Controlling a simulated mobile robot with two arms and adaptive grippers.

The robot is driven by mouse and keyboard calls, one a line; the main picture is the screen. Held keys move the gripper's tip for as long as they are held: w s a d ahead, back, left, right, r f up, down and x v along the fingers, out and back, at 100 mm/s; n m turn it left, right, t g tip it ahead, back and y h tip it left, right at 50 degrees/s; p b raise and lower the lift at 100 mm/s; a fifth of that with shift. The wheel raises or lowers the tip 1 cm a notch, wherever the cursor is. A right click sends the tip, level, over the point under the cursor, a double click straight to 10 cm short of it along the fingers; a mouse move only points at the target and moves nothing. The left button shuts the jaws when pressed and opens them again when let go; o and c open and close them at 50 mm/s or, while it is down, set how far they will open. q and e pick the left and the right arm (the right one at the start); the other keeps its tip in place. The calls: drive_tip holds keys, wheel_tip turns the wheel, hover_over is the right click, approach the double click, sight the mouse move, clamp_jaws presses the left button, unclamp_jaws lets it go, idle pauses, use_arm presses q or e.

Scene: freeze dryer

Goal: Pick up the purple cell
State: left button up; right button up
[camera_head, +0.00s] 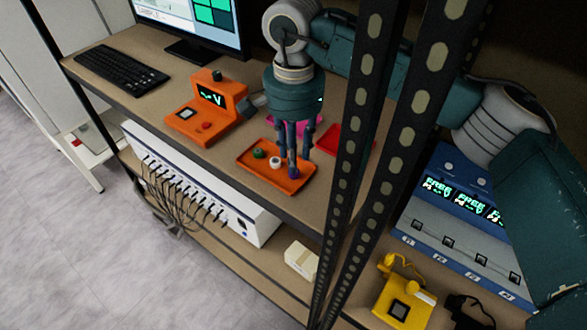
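The purple cell (294,173) is at the right part of an orange tray (262,177) on the upper shelf. A green cell (259,153) and a white cell (275,162) lie in the same tray, to its left. My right gripper (294,166) points down over the tray, with its fingertips at the purple cell and partly covering it. Whether the fingers are closed on the cell is too small to tell. My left gripper is out of view.
An orange meter (210,105) stands left of the tray. A pink tray (285,125) and a red tray (345,140) lie behind. Black perforated posts (362,120) rise close to the right of my gripper. A keyboard (120,71) lies far left.

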drive_tip(key=shift+w+f+p, duration=0.1)
drive_tip(key=shift+f+p, duration=0.3)
drive_tip(key=f+p, duration=0.2)
drive_tip(key=f, duration=0.1)
drive_tip(key=shift+w+f, duration=0.2)
drive_tip(key=shift+f, duration=0.35)
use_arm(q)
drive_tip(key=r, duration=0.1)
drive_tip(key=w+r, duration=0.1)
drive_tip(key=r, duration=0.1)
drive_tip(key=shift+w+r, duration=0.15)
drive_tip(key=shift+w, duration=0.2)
use_arm(e)
drive_tip(key=shift+f, duration=0.2)
drive_tip(key=shift+c, duration=0.2)
drive_tip(key=c, duration=0.7)
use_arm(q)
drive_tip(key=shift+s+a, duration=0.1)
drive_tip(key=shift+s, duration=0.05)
